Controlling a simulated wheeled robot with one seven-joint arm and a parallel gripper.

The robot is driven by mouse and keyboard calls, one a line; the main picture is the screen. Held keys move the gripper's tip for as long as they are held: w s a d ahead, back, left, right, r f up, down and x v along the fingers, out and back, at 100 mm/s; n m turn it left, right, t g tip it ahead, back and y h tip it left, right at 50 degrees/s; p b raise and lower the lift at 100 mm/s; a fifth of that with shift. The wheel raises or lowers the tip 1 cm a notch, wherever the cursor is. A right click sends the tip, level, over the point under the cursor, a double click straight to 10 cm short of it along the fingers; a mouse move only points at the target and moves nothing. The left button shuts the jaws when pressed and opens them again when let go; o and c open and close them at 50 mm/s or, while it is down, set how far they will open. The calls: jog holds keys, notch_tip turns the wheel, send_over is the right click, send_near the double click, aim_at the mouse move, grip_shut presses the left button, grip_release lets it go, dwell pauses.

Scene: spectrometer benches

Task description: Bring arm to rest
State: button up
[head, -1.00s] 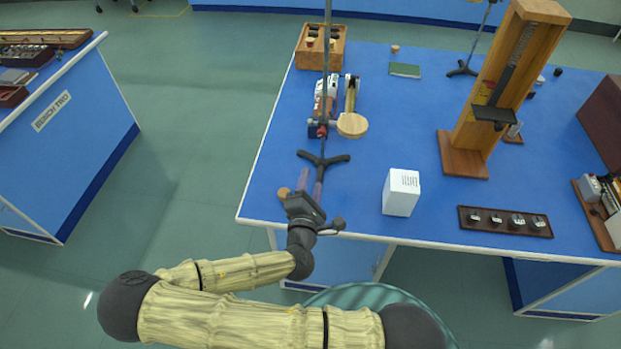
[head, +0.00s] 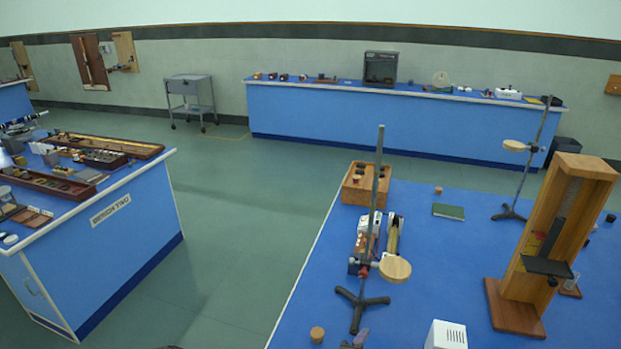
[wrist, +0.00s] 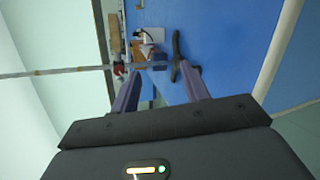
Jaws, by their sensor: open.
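My gripper (wrist: 160,92) is open in the wrist view, its two purple fingers apart with nothing held between them. Beyond the fingers lie the blue bench top (wrist: 222,40) and the dark foot of a retort stand (wrist: 177,55). In the head view only a small tip of my gripper (head: 355,341) shows at the bottom edge, just in front of the stand's tripod foot (head: 361,305). The rest of my arm is out of the head view.
Bench two (head: 120,245) stands at left. Open floor (head: 240,240) lies between.

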jog(key=s+f+m+g+y, duration=0.1)
jog(key=s+f+m+g, duration=0.3)
jog(key=m+g, duration=0.25)
jog(key=s+d+r+m+g+y, duration=0.1)
jog(key=s+r+m+y, duration=0.2)
jog(key=r, duration=0.6)
jog(key=s+d+r+m+g+y, duration=0.1)
jog(key=s+r+m+g+y, duration=0.1)
jog(key=r+m, duration=0.4)
notch_tip(320, 180, up, 3)
jog(key=shift+s+d+r+y, duration=0.15)
jog(key=shift+s+d+y, duration=0.05)
jog(key=shift+s+y, duration=0.45)
